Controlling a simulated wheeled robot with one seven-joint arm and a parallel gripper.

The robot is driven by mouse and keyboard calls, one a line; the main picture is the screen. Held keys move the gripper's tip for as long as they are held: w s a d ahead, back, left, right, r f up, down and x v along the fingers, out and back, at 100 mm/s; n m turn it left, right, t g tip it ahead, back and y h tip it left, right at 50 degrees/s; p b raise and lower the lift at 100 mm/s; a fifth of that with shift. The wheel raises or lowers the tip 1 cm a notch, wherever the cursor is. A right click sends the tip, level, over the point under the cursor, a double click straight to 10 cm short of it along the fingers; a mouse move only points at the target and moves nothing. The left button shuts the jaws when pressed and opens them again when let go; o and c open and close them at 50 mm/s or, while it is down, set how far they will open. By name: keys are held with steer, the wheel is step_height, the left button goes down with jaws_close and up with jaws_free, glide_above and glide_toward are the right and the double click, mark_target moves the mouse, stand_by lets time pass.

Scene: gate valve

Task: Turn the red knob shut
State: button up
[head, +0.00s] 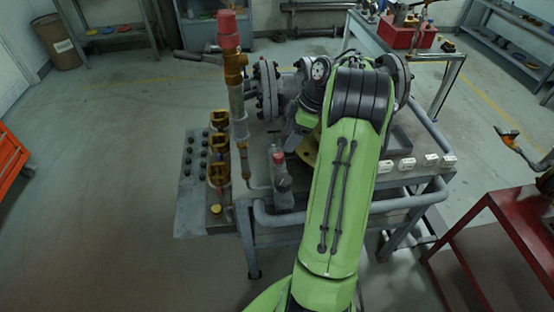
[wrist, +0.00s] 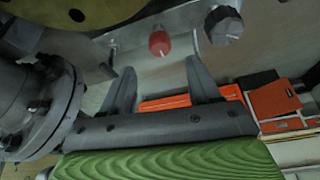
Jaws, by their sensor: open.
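The red knob (wrist: 159,43) shows in the wrist view at the upper middle, on the edge of a pale metal plate. A dark grey knob (wrist: 223,25) sits to its right on the same plate. My gripper (wrist: 160,85) is open and empty. Its two dark fingers point up toward the red knob, which appears beyond and between their tips, with no contact visible. In the head view my green arm reaches over the bench and hides most of the gripper. A grey fitting (head: 281,182) with a small reddish top stands just left of the arm; I cannot tell whether this is the same knob.
A tall pipe with a red cap (head: 229,28) and brass fittings rises left of the arm. A flanged grey pipe (head: 267,90) lies behind it. The metal bench (head: 300,217) has a tubular rail. A red table (head: 480,215) stands at right.

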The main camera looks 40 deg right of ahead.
mark_target(279, 155)
steer(key=b+x, duration=0.2)
steer(key=x, duration=0.5)
steer(key=shift+f, duration=0.4)
steer(key=shift+r, duration=0.1)
steer(key=c, duration=1)
steer(key=shift+c, duration=0.2)
